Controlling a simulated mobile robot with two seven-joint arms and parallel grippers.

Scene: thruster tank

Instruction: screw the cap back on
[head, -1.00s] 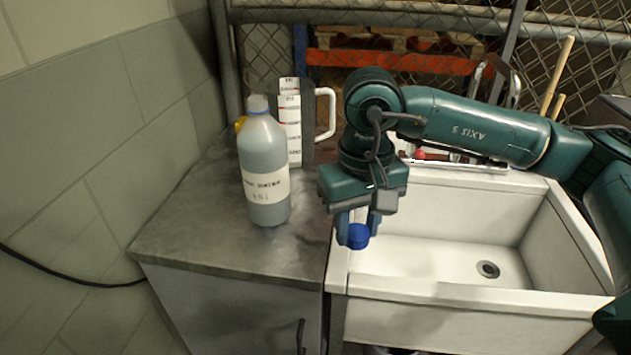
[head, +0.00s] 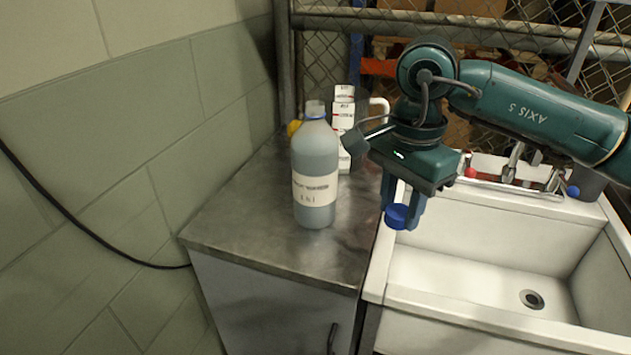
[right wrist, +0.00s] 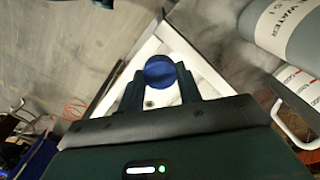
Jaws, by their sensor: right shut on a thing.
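A grey bottle (head: 315,165) with a paper label and an open, uncapped neck stands upright on the metal counter (head: 262,245). It also shows at the upper right of the right wrist view (right wrist: 290,32). My right gripper (head: 402,212) is shut on a blue cap (head: 397,217). It holds the cap in the air near the sink's left edge, to the right of the bottle and apart from it. In the right wrist view the cap (right wrist: 159,71) sits between the two fingertips. My left gripper is not in view.
A white sink (head: 470,270) with a drain is right of the counter. A measuring jug (head: 344,112) with a white handle stands behind the bottle, with something yellow (head: 294,128) beside it. Taps (head: 512,165) are at the sink's back. A tiled wall (head: 150,130) bounds the left.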

